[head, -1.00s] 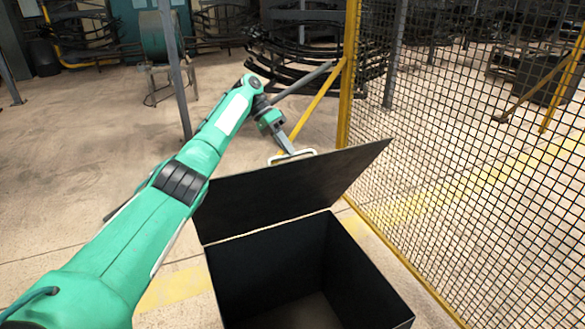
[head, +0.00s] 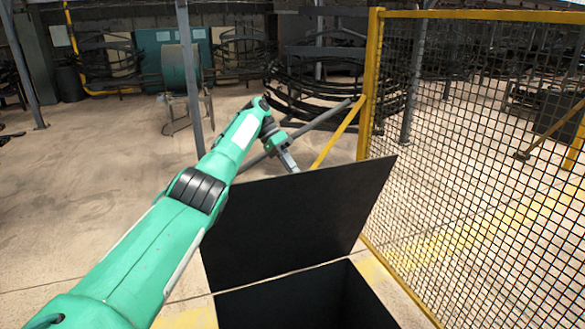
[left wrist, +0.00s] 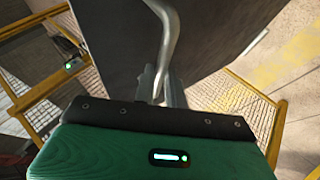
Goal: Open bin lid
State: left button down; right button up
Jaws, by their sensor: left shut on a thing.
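The dark bin (head: 270,303) stands at the lower middle of the head view, its lid raised on the far side. The lid (head: 300,212) stands steeply up with its inner face toward me, and the bin's dark interior shows below it. My left gripper (head: 291,166) is behind the lid's upper edge, its fingertips hidden there. In the left wrist view, the gripper (left wrist: 162,85) is shut on the pale bent handle (left wrist: 170,35), in front of the lid's dark outer face (left wrist: 210,40). My right gripper is in neither view.
A yellow-framed mesh fence (head: 470,150) stands close to the right of the bin. A yellow diagonal brace (head: 337,135) and a grey post (head: 190,80) are beyond the lid. Open concrete floor (head: 90,190) lies to the left.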

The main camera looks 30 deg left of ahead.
pick_arm(q)
jog(key=shift+s+a+f, duration=0.15)
jog(key=shift+a+f, duration=0.05)
jog(key=shift+f, duration=0.7)
jog(key=c, duration=1.7)
grip_release()
jog(key=shift+o, duration=1.2)
jog(key=shift+w+a+f, duration=0.2)
jog(key=shift+w, duration=0.1)
jog(key=shift+w+r, duration=0.2)
jog(key=shift+w, duration=0.05)
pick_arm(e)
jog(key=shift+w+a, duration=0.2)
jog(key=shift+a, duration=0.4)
pick_arm(q)
jog(key=shift+r, duration=0.1)
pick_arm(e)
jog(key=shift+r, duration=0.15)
